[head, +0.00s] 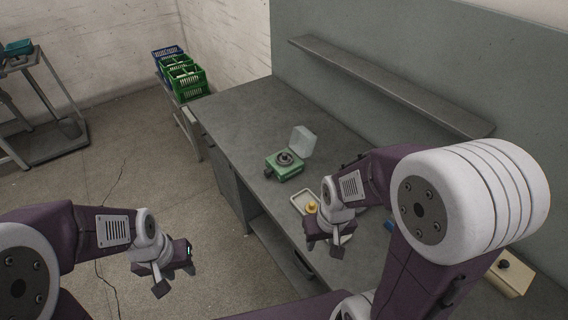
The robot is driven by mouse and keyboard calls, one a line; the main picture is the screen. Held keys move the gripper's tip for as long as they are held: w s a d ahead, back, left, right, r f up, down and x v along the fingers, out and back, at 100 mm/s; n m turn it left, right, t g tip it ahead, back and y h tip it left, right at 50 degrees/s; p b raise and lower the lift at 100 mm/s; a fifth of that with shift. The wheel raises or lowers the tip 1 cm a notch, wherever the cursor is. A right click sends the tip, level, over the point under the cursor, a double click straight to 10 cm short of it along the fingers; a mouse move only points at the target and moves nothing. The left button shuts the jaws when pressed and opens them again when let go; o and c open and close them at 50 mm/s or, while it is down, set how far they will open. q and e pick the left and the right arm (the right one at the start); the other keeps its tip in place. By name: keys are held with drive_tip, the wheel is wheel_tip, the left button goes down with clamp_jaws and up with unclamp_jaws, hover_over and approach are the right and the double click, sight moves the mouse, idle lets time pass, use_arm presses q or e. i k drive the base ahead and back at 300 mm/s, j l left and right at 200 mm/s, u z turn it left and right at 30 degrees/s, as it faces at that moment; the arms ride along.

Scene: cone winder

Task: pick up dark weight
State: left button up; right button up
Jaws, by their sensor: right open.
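A small green device (285,168) with a raised clear lid (302,141) stands on the grey workbench. A dark round piece (285,158) sits on its top; I cannot tell whether this is the dark weight. A pale tray (299,203) with a yellow piece (311,207) lies nearer to me, partly hidden by my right gripper. My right gripper (328,245) is open over the bench, just in front of the tray. My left gripper (177,274) hangs over the floor, left of the bench; its jaw opening is unclear.
The grey workbench (235,125) has free room at its far end. A wall shelf (390,85) runs above it. Green crates (185,80) and a blue crate (167,54) stand beyond. A cream box (510,275) sits at right. My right arm hides much of the near bench.

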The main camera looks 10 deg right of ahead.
sight(284, 158)
drive_tip(key=i+j+z, duration=1.15)
drive_tip(key=j, duration=0.3)
drive_tip(key=i+j+z, duration=0.2)
drive_tip(key=j, duration=0.2)
drive_tip(key=i+j+z, duration=0.1)
drive_tip(key=j+z, duration=0.15)
drive_tip(key=j, duration=0.15)
drive_tip(key=i+j+z, duration=0.2)
drive_tip(key=j, duration=0.2)
drive_tip(key=k, duration=0.1)
